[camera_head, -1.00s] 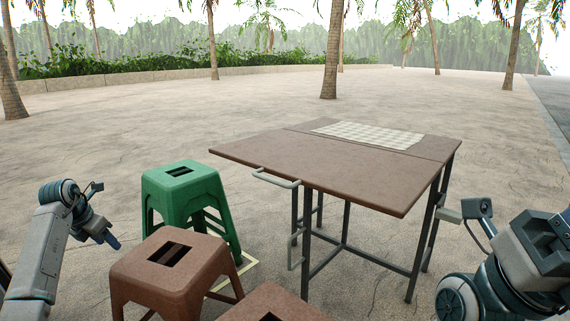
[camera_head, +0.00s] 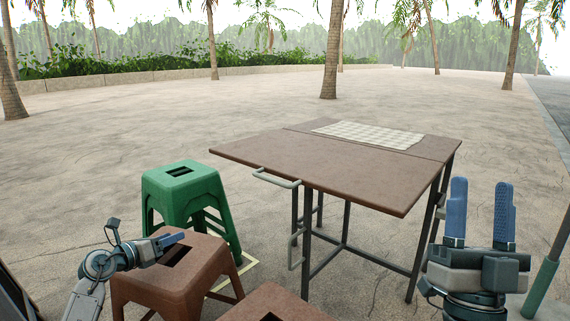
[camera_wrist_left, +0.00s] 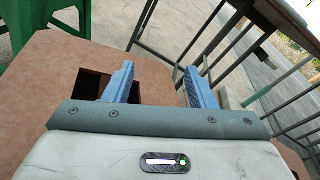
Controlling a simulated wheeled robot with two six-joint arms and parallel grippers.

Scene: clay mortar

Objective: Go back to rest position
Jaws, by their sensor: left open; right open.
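My left gripper (camera_head: 172,241) is at the lower left in the head view, just above or in front of the seat of a brown stool (camera_head: 140,283). In the left wrist view its two blue fingers (camera_wrist_left: 158,88) are apart with nothing between them, and the brown stool top (camera_wrist_left: 55,75) shows behind. My right gripper (camera_head: 480,212) is at the lower right, its two blue fingers pointing up, apart and empty. It is in front of the right side of the brown folding table (camera_head: 330,168), apart from the tabletop as seen here.
A green stool (camera_head: 188,190) stands behind the brown one. Another brown stool (camera_head: 275,302) is cut off at the bottom edge. A checked cloth or board (camera_head: 368,134) lies on the table's far part. A green pole (camera_head: 541,285) is at the far right. Paving beyond is open.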

